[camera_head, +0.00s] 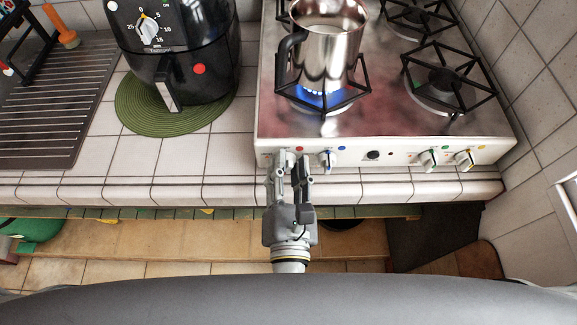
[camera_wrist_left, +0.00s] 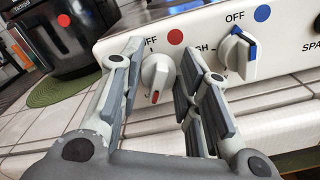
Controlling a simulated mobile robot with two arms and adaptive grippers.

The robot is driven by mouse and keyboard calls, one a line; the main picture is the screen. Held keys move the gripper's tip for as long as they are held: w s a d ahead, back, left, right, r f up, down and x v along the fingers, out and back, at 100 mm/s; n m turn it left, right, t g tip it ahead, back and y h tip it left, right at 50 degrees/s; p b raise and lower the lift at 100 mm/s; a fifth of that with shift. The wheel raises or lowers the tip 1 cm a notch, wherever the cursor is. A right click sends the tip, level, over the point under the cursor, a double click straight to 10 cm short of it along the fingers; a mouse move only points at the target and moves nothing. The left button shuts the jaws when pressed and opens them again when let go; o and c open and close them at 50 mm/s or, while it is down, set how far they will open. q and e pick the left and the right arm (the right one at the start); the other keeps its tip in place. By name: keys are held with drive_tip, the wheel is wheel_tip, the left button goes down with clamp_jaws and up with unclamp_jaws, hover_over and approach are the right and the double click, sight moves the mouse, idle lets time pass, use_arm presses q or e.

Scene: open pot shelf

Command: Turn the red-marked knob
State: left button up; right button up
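The red-marked knob (camera_wrist_left: 158,72) is white with a red mark at its lower end, on the white front panel of the stove. A red dot (camera_wrist_left: 175,37) is on the panel just above it. My left gripper (camera_wrist_left: 161,66) is open, with one finger on each side of the knob in the wrist view. I cannot tell whether either finger touches it. In the head view my left gripper (camera_head: 291,163) is at the panel's left end and mostly hides the knob, below the red dot (camera_head: 299,149). My right gripper is not in view.
The blue-marked knob (camera_wrist_left: 238,52) is close to the right finger. More knobs (camera_head: 428,158) are farther right. A steel pot (camera_head: 328,50) stands over a lit burner (camera_head: 322,97). A black air fryer (camera_head: 195,75) stands on a green mat (camera_head: 130,105) at the left.

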use_arm(q)
drive_tip(key=o, duration=0.3)
drive_tip(key=s, duration=0.7)
drive_tip(key=shift+s, duration=0.3)
idle(0.4)
